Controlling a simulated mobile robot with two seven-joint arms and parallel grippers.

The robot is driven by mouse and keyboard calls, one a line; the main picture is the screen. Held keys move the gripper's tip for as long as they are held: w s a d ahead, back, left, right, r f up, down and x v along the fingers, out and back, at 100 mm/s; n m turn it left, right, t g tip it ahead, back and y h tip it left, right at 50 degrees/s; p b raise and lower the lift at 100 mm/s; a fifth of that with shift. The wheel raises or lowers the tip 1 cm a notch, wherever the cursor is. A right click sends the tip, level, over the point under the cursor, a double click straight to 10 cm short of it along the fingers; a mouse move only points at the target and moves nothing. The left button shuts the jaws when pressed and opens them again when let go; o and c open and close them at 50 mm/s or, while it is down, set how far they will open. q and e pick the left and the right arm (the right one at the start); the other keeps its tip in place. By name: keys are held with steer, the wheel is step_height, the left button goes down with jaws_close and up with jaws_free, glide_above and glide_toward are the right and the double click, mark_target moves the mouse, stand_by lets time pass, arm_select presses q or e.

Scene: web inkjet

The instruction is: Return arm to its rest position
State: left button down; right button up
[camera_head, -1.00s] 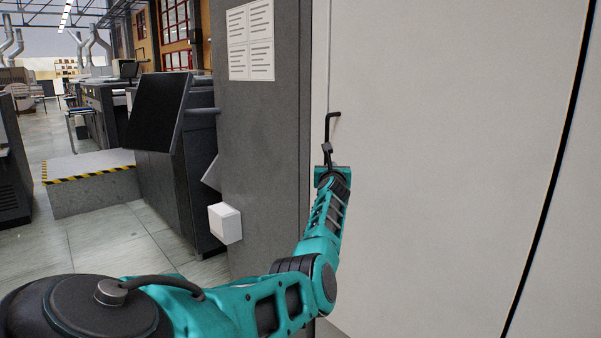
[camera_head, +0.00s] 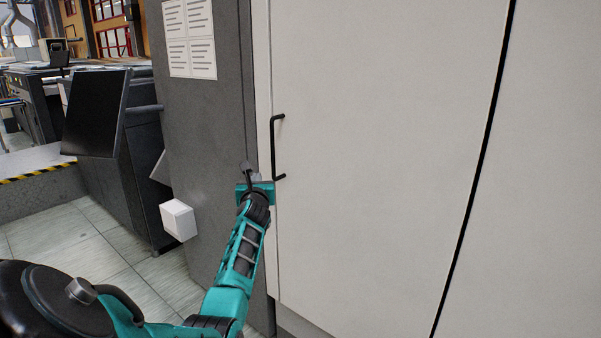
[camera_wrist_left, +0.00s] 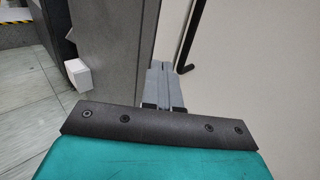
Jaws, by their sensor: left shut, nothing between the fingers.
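My left arm comes in from the lower left of the head view in teal and black. Its left gripper (camera_head: 248,166) is shut and empty, in front of the edge between the grey cabinet side and the white door. The gripper (camera_wrist_left: 168,68) also shows in the left wrist view, its grey fingers together. The black door handle (camera_head: 275,148) is just to the right of the gripper, apart from it. Part of the handle (camera_wrist_left: 192,35) shows at the top of the wrist view. My right gripper is out of view.
The white door (camera_head: 370,150) fills the right side, close to the arm. The grey cabinet side (camera_head: 205,125) carries paper sheets (camera_head: 190,38). A white box (camera_head: 178,219) and a dark monitor (camera_head: 95,112) stand to the left. Tiled floor (camera_head: 70,245) lies open at lower left.

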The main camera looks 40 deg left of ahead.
arm_select(q)
steer(key=s+d+f+m+t+h, duration=0.15)
steer(key=d+f+m+h, duration=0.3)
steer(key=d+m, duration=0.5)
steer(key=d+f+m+t+h, duration=0.25)
steer(key=d+f+m, duration=0.25)
steer(key=d+m, duration=0.5)
steer(key=s+d+f+m+t+h, duration=0.15)
steer(key=d+f+m+h, duration=0.25)
steer(key=d+m, duration=0.55)
steer(key=s+d+f+m+g+h, duration=0.2)
steer(key=s+d+f+m, duration=0.4)
steer(key=s+d+m, duration=0.3)
steer(key=s+d+f+m+g+h, duration=0.3)
steer(key=s+d+f+m, duration=0.3)
steer(key=s+d+m, duration=0.4)
steer(key=shift+s+d+f+m+g, duration=0.15)
steer(key=shift+s+d+m+g, duration=0.3)
steer(key=shift+d, duration=0.75)
steer(key=shift+w, duration=0.15)
